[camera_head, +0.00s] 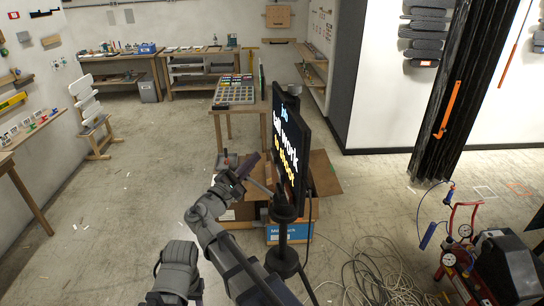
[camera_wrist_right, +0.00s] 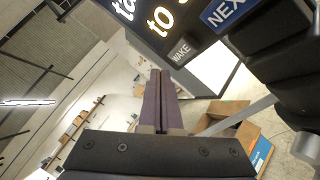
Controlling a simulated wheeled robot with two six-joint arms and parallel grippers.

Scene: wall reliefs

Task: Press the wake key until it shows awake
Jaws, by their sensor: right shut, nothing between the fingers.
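The wake key is a grey key marked WAKE (camera_wrist_right: 181,51) on the frame of a dark screen in the right wrist view. The screen (camera_head: 291,140) stands upright on a black post in the head view, seen at a steep angle, with white, blue and yellow text. My right gripper (camera_head: 253,160) is at the screen's left side. In the wrist view its fingers (camera_wrist_right: 160,75) are together and empty, with the tips just below and left of the wake key. I cannot tell whether they touch it. No awake sign is readable.
A blue NEXT key (camera_wrist_right: 224,12) is right of the wake key. An open cardboard box (camera_wrist_right: 228,117) lies below. Loose cables (camera_head: 375,275) and a red-framed machine (camera_head: 462,255) are on the floor at right. The floor at left is mostly clear.

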